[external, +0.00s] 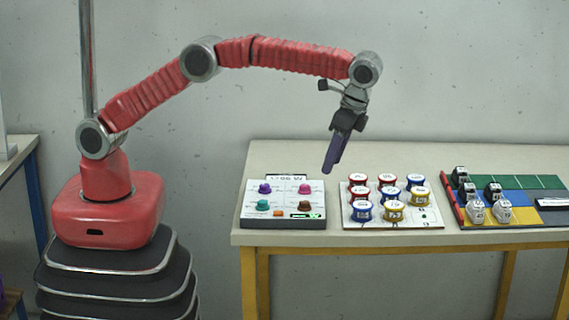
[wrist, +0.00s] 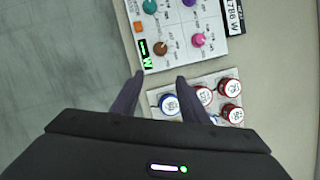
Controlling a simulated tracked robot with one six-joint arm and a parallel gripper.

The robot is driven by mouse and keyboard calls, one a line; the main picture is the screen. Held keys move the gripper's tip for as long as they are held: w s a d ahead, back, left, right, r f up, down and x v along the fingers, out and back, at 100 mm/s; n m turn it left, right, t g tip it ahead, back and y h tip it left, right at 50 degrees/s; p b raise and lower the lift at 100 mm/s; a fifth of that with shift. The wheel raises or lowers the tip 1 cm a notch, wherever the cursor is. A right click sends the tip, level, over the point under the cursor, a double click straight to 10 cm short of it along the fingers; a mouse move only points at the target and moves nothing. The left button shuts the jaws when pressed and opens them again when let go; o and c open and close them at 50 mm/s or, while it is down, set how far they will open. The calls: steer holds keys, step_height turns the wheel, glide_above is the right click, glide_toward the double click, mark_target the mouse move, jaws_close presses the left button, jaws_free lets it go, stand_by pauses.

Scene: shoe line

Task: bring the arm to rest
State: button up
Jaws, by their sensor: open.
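My arm reaches out over the table from the left in the external view, with its wrist bent downward. My gripper (external: 329,168) hangs above the table, over the gap between the knob panel and the board of round pieces. In the wrist view my gripper (wrist: 161,78) shows its two dark fingers apart with nothing between them. It is open, empty and clear of the things below.
The table (external: 300,155) carries a white panel with coloured knobs (external: 255,215), a board (external: 430,216) of several red, blue and yellow round pieces, and a coloured mat (external: 530,183) with small black and white shoes. The table's back strip is bare.

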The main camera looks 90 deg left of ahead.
step_height(320, 180, down, 4)
steer(key=f, duration=0.1)
steer(key=s+a+r+n+t, duration=0.1)
steer(key=s+a+r+t, duration=0.2)
steer(key=s, duration=0.9)
steer(key=s+a+r+n+t+h, duration=0.1)
steer(key=s+a+r, duration=0.4)
steer(key=s, duration=0.7)
steer(key=s+a+r+n+t+h, duration=0.1)
steer(key=s+a+r+t, duration=0.3)
steer(key=s, duration=0.8)
steer(key=shift+a+r+n+t, duration=0.2)
steer(key=shift+a+n+t, duration=0.2)
steer(key=shift+a+n, duration=0.5)
steer(key=shift+a, duration=0.15)
stand_by(1.2)
